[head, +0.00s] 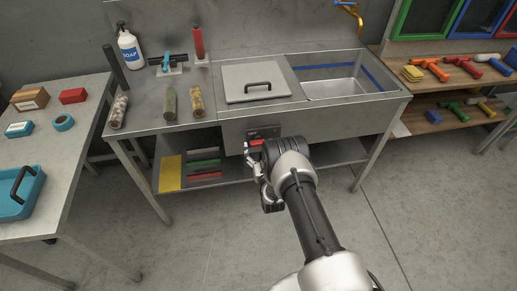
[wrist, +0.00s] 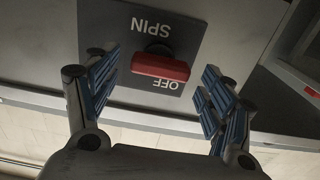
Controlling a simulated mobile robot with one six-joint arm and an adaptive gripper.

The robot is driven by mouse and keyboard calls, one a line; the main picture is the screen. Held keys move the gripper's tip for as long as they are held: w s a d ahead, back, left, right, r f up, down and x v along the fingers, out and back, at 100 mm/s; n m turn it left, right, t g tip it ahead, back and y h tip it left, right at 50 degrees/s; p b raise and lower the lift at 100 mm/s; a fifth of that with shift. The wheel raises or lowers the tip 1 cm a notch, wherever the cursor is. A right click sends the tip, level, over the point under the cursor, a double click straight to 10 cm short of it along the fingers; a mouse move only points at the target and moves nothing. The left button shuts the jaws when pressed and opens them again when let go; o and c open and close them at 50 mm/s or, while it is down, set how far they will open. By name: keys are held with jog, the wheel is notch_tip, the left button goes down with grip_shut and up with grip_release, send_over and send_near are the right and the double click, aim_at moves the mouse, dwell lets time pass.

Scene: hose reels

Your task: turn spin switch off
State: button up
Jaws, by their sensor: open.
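The spin switch (wrist: 160,67) is a red bar handle on a dark panel (wrist: 105,20) with the words SPIN and OFF, which appear upside down in the wrist view. The bar lies nearly level across the picture, between the two words. In the head view the switch (head: 256,143) shows on the front of the metal sink unit (head: 325,120), partly covered by my arm. My gripper (wrist: 160,84) is open, with a blue-padded finger on each side of the red bar. A gap shows between each finger and the bar. It also shows in the head view (head: 251,156).
A grey lid with a black handle (head: 258,82) covers the sink's left part; the right basin (head: 335,88) is open. A lower shelf (head: 230,176) lies behind my gripper. Side tables flank the unit.

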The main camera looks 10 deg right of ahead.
jog(key=shift+w, duration=0.7)
jog(key=shift+c, duration=0.5)
jog(key=c, duration=1)
